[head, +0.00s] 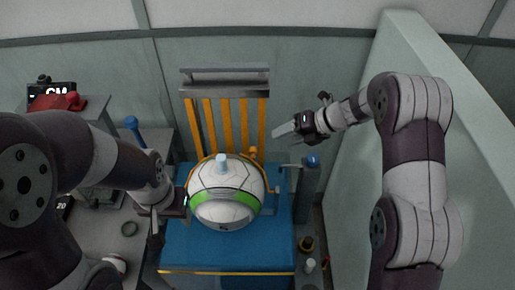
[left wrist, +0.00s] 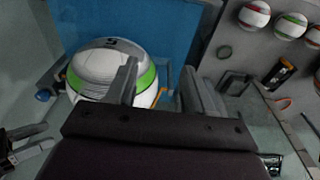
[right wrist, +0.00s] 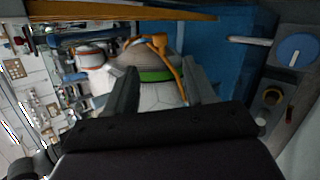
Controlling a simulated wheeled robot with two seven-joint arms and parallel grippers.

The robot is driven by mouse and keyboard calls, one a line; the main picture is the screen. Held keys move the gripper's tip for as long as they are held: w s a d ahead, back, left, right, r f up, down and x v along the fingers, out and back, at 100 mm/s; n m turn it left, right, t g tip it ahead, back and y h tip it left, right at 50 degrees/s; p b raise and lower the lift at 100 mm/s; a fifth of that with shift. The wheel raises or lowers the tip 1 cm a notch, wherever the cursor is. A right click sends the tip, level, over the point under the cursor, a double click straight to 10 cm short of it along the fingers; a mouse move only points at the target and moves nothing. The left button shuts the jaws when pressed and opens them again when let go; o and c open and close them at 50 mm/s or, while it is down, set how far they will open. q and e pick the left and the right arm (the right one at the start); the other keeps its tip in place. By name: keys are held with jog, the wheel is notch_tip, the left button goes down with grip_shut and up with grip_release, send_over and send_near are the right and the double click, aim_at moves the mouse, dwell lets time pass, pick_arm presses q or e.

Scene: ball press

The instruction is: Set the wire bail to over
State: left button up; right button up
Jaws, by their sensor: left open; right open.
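A white ball with a green band (head: 226,194) sits on the blue bed of the press (head: 225,255). The orange wire bail (head: 253,154) shows behind the ball's far edge. In the right wrist view the bail (right wrist: 178,66) curves along the ball's side with a knob-like end. In the left wrist view a bit of orange bail (left wrist: 160,92) shows beside the ball (left wrist: 108,75). My left gripper (head: 168,216) is open, just left of the ball. My right gripper (head: 288,133) is open and empty, above and right of the bail. Part of the bail is hidden by the ball.
A slatted orange frame (head: 230,120) stands behind the ball. A post with a blue knob (head: 312,161) stands right of the bed, and another blue knob (head: 131,122) at left. A pale partition (head: 440,100) bounds the right. A grey table with several balls (left wrist: 290,25) lies at left.

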aim_at(256, 148)
jog(key=p+x, duration=0.2)
jog(key=x, duration=1)
jog(key=shift+d, duration=0.1)
jog(key=shift+w, duration=0.1)
jog(key=shift+c, duration=0.3)
grip_shut()
